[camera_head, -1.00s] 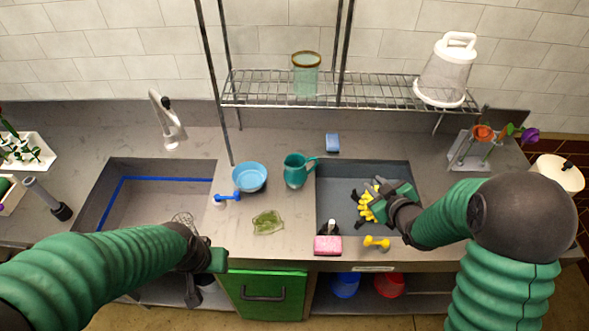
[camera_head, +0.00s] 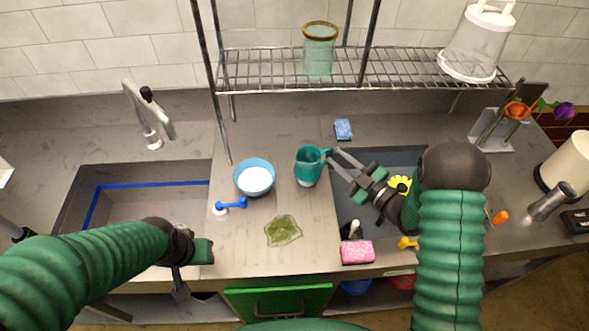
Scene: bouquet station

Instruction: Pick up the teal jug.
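The teal jug (camera_head: 308,167) stands upright on the counter between the two sinks, with its handle on the right side. My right gripper (camera_head: 332,155) reaches in from the right over the right sink. Its two dark fingers are apart, with their tips close to the jug's handle. I cannot tell whether they touch it. The jug does not look lifted or tilted. My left gripper (camera_head: 190,274) hangs near the counter's front edge by the left sink, well away from the jug. Its fingers are partly hidden.
A green cloth-like piece (camera_head: 283,230), pink sponge (camera_head: 357,252) and blue sponge (camera_head: 343,129) surround the area. A wire shelf (camera_head: 280,66) overhangs the back.

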